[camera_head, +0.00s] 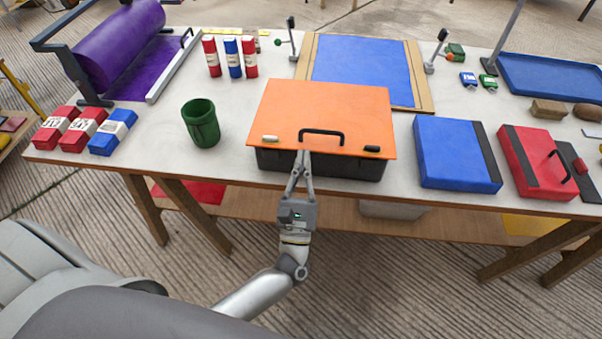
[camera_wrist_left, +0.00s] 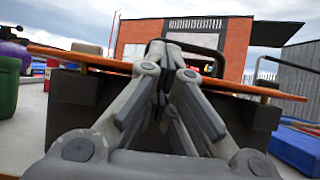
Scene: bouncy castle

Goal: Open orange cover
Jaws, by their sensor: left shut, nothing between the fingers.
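The orange cover (camera_head: 325,105) lies closed on a black box (camera_head: 345,165) near the front edge of the table. The cover has a black handle (camera_head: 321,132) near its front edge. My left gripper (camera_head: 303,156) is shut and empty, with its fingertips at the front edge of the cover just below the handle. In the left wrist view the orange cover (camera_wrist_left: 270,92) is seen edge-on, the black handle (camera_wrist_left: 185,52) rises behind the fingertips, and the shut fingers (camera_wrist_left: 170,60) point at the cover's front. Whether they touch it cannot be told. My right gripper is not in view.
A green cup (camera_head: 201,123) stands left of the box. A blue case (camera_head: 455,153) and a red case (camera_head: 537,163) lie to the right. Red and blue packs (camera_head: 112,132) are at the far left. A framed blue panel (camera_head: 362,68) lies behind.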

